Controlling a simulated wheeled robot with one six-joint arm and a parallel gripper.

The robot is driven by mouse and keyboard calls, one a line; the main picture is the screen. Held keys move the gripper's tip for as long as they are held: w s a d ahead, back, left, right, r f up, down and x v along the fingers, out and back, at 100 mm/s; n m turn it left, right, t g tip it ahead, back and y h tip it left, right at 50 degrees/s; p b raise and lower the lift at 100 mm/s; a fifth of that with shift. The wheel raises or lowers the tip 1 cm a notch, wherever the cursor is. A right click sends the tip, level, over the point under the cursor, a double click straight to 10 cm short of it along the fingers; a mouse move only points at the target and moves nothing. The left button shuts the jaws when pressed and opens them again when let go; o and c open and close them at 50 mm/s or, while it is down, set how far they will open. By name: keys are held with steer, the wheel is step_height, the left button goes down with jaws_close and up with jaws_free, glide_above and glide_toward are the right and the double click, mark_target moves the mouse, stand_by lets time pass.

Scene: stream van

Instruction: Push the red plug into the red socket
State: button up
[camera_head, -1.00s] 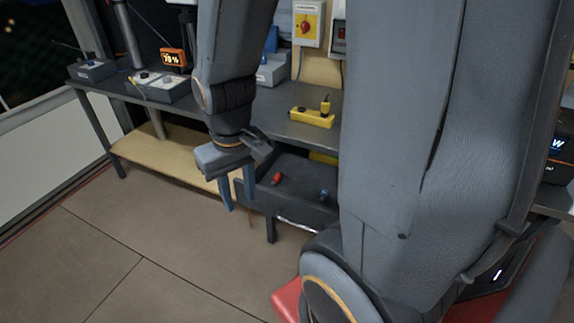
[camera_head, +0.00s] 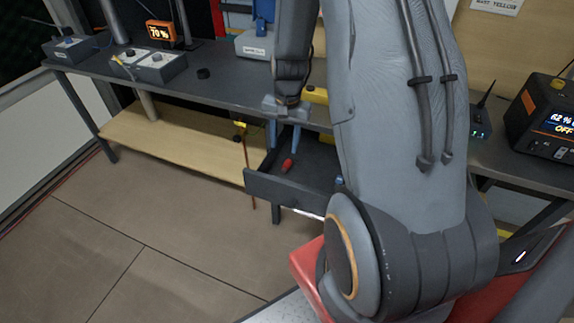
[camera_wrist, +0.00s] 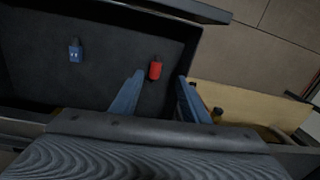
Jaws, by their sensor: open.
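The red plug (camera_head: 288,165) lies in the open dark drawer (camera_head: 285,190) under the bench. It also shows in the wrist view (camera_wrist: 155,68), apart from the fingers. My gripper (camera_head: 284,148) is open and empty, its two blue fingers pointing down above the drawer. In the wrist view the plug appears between the fingertips (camera_wrist: 160,76), a little nearer the left finger and beyond both. I cannot make out a red socket. A yellow block (camera_head: 315,95) on the bench is mostly hidden behind my arm.
A blue plug (camera_wrist: 75,48) lies in the same drawer, and its edge shows beside my arm in the head view (camera_head: 340,181). The grey bench (camera_head: 215,84) overhangs the drawer's back. A wooden shelf (camera_head: 170,145) is at left. The floor (camera_head: 150,220) in front is clear.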

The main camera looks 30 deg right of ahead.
mark_target(287, 163)
steer(key=shift+w+d+f+m, duration=0.25)
steer(key=shift+d+f, duration=0.15)
steer(key=shift+f, duration=0.1)
steer(key=shift+w+d+f+m, duration=0.1)
steer(key=shift+d+f+m, duration=0.15)
steer(key=shift+d+f, duration=0.2)
steer(key=shift+f, duration=0.4)
steer(key=shift+a+f+p, duration=0.15)
steer(key=shift+f+p, duration=0.4)
steer(key=shift+f, duration=1.25)
steer(key=shift+a+f+p, duration=0.1)
steer(key=shift+f+p, duration=0.45)
steer(key=shift+f, duration=1.2)
jaws_close()
